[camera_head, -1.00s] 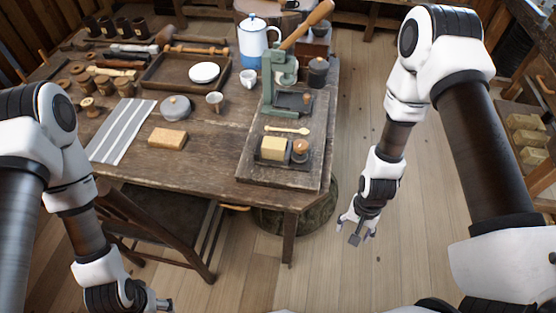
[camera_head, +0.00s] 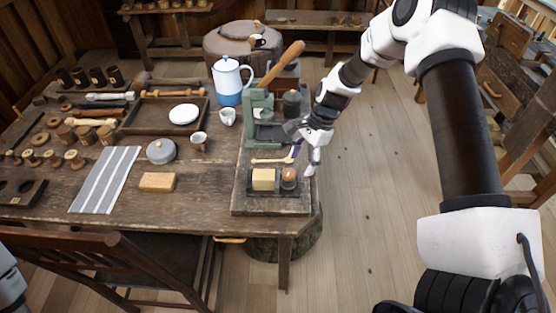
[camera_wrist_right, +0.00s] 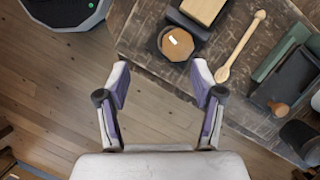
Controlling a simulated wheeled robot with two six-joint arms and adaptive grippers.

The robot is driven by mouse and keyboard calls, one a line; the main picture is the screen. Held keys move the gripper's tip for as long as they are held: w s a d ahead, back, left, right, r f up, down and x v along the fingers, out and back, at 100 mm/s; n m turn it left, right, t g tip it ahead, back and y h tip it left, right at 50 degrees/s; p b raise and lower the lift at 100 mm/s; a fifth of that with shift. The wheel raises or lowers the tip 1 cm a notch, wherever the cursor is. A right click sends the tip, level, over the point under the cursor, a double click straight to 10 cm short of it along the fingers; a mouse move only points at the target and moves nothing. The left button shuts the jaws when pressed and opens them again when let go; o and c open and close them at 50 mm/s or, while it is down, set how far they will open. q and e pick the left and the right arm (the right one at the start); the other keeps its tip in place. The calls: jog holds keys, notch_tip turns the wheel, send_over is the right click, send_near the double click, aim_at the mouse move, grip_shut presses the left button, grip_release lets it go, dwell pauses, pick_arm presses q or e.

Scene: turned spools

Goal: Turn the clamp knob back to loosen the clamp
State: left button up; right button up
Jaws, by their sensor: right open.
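The green clamp (camera_head: 258,122) stands at the right end of the table, with a long wooden handle (camera_head: 282,64) slanting up from it. In the right wrist view a small rounded wooden knob (camera_wrist_right: 279,109) shows beside the clamp's dark plate (camera_wrist_right: 290,83) and green frame (camera_wrist_right: 278,60). In the head view my right arm hides the knob. My right gripper (camera_head: 303,159) is open and empty above the table's right edge, near the clamp's front. In its wrist view the open fingers (camera_wrist_right: 161,80) are left of the knob and apart from it. My left gripper is out of view.
A wooden spoon (camera_head: 270,161), a yellow block (camera_head: 263,179) and a round wooden-topped piece (camera_head: 289,177) lie in front of the clamp. A dark canister (camera_head: 291,103) stands behind my right wrist. A white cup (camera_head: 227,116) stands left. Floor right of the table is clear.

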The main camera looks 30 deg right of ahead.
aim_at(290, 171)
jog(key=shift+m, duration=0.3)
jog(key=f, duration=0.1)
jog(key=w+a+f, duration=0.1)
jog(key=f, duration=0.1)
jog(key=w+a+f, duration=0.1)
jog(key=shift+a+f, duration=0.15)
jog(key=shift+f, duration=0.2)
jog(key=shift+w+a+f, duration=0.15)
jog(key=shift+w+f, duration=0.05)
jog(key=shift+f, duration=0.1)
jog(key=shift+s, duration=0.1)
jog(key=shift+c, duration=1.3)
jog(key=c, duration=0.9)
